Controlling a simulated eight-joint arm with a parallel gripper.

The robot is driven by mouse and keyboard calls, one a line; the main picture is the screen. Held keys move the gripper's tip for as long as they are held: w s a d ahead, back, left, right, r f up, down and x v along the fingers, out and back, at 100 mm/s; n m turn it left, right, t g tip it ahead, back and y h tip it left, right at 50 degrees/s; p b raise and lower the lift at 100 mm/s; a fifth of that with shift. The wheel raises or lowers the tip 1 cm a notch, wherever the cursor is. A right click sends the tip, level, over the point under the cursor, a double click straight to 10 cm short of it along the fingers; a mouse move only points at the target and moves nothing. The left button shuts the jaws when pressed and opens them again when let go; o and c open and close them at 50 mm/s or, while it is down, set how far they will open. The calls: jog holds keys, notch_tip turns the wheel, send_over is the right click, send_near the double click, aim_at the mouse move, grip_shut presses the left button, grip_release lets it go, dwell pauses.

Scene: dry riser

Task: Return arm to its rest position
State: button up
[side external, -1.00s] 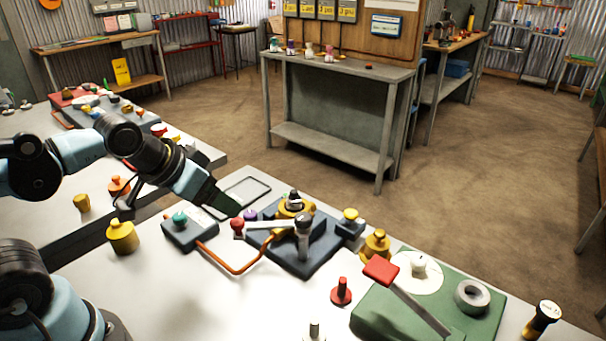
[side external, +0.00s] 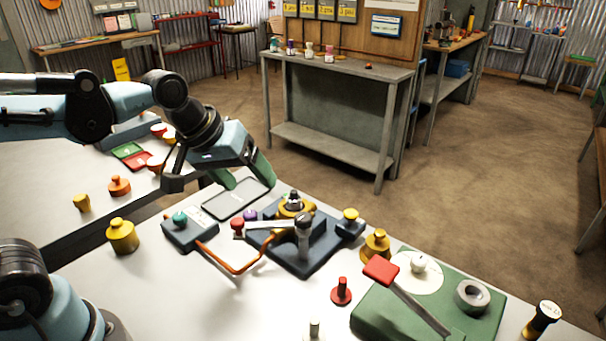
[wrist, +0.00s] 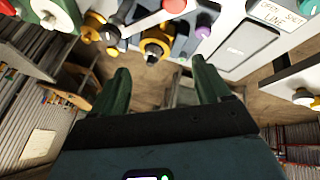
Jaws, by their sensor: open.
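My gripper (side external: 246,174) is raised above the back edge of the white table, over the grey tray area. Its green fingers are apart in the wrist view (wrist: 160,88), with nothing between them. It touches nothing that I can see. The dark riser fixture (side external: 322,250) with a yellow ring part (side external: 293,206) and a grey lever stands on the table, in front and to the right of my gripper. The yellow ring part also shows at the top of the wrist view (wrist: 155,42).
A grey tray (side external: 228,207) lies below my gripper. A control box (side external: 190,236) with a teal knob and orange cable sits left of the fixture. A green board (side external: 375,311) with a red-handled lever is at the front right. The air above the table is clear.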

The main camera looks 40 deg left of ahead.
jog(key=w+d+f+n+g+h, duration=0.1)
jog(key=w+d+f+n+g, duration=0.1)
jog(key=w+d+n, duration=0.5)
jog(key=w+d+f+n+g+h, duration=0.2)
jog(key=w+d+n+g, duration=0.1)
jog(key=w+d+n, duration=0.4)
jog(key=shift+w+f+n, duration=0.15)
jog(key=shift+w+n, duration=0.3)
jog(key=shift+n, duration=0.15)
dwell(0.3)
jog(key=shift+d, duration=0.1)
dwell(0.4)
